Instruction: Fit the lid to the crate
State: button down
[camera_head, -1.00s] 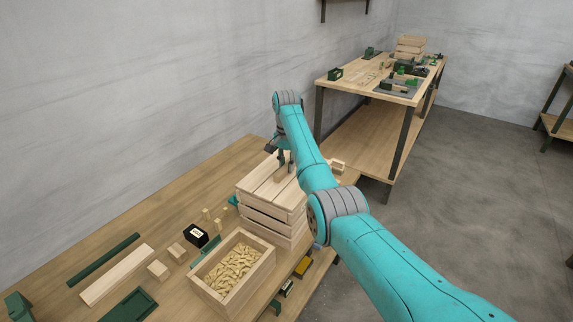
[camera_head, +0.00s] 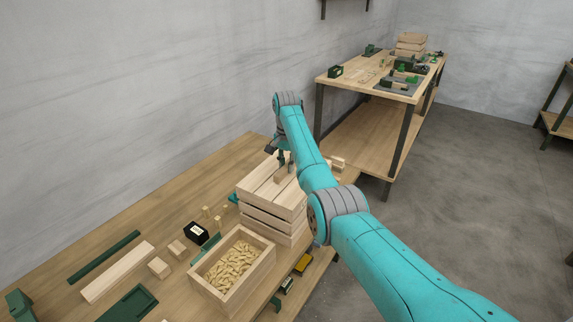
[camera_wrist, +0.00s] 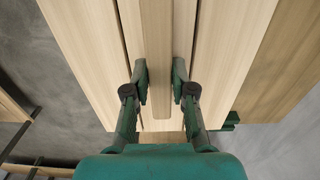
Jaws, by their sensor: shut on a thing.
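The slatted wooden crate (camera_head: 258,213) stands on the workbench, beside the middle of my arm. The lid (camera_head: 262,184), made of pale planks, lies over the crate's top. In the head view it looks level and I see no clear gap under it. My gripper (camera_head: 283,162) is above the lid, partly hidden by my arm. In the wrist view my gripper (camera_wrist: 160,82) is shut on the lid's narrow raised wooden handle, with a finger on each side. The lid's planks (camera_wrist: 222,45) fill most of that view. The crate's far side is hidden.
A wooden box of wooden pegs (camera_head: 218,300) stands in front of the crate. Wood blocks (camera_head: 158,268), a black box (camera_head: 196,232) and green parts (camera_head: 105,258) lie to the left. Another workbench (camera_head: 345,82) stands behind. The bench's back left is clear.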

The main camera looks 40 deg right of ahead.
aim_at(286, 166)
jog(key=c, duration=0.9)
grip_release()
jog(key=shift+r, duration=4)
